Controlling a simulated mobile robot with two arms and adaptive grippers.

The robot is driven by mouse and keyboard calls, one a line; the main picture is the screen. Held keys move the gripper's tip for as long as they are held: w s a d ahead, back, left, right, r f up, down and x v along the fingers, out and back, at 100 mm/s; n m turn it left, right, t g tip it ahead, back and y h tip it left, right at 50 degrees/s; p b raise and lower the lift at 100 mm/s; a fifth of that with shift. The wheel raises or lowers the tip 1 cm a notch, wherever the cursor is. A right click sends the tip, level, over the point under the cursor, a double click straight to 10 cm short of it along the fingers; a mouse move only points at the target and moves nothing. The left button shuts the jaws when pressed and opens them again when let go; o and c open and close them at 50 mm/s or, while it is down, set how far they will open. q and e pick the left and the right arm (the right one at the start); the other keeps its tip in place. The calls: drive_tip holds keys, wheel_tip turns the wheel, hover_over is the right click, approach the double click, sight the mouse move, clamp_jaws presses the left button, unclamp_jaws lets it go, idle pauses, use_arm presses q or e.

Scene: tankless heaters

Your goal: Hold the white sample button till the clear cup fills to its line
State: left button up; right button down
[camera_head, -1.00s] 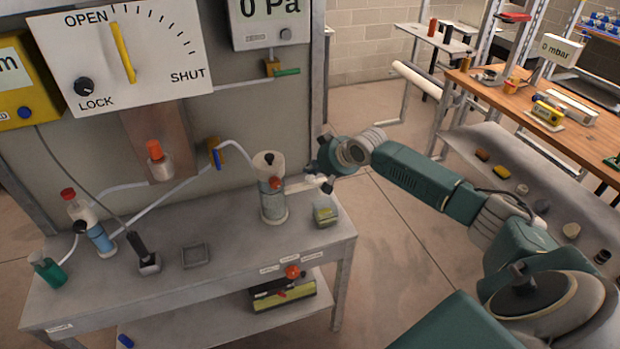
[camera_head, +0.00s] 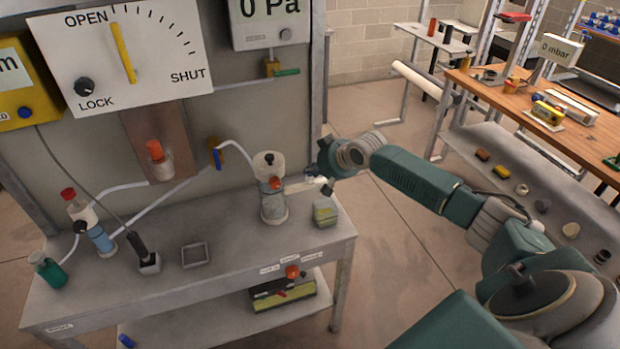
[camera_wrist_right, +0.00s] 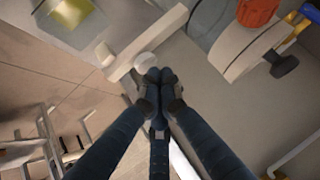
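A white round button (camera_wrist_right: 147,64) shows in the right wrist view beside a white bar (camera_wrist_right: 152,42). My right gripper (camera_wrist_right: 160,76) has its dark fingers closed together, with nothing seen between them. The fingertips are at the button's edge; I cannot tell whether they press it. In the head view my right gripper (camera_head: 323,181) is right of the upright cylinder with a red knob (camera_head: 273,201). A small clear, yellowish container (camera_head: 325,213) stands below it on the bench and also shows in the wrist view (camera_wrist_right: 70,12). I cannot read a fill line or level. My left gripper is out of view.
The grey bench (camera_head: 225,237) also holds a blue-liquid bottle (camera_head: 102,238), a green cup (camera_head: 50,272) and a square tray (camera_head: 195,255). A panel with an OPEN/SHUT dial (camera_head: 150,50) stands behind.

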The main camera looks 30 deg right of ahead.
sight(311, 179)
drive_tip(key=shift+s+f, duration=0.1)
drive_tip(key=shift+f, duration=0.55)
idle(2.4)
idle(0.4)
drive_tip(key=shift+r+p, duration=0.85)
drive_tip(key=shift+r, duration=0.2)
drive_tip(key=shift+r+p, duration=0.6)
wheel_tip(311, 179, up, 4)
drive_tip(key=p, duration=0.3)
drive_tip(key=shift+p, duration=0.4)
drive_tip(key=shift+f, duration=0.1)
idle(0.5)
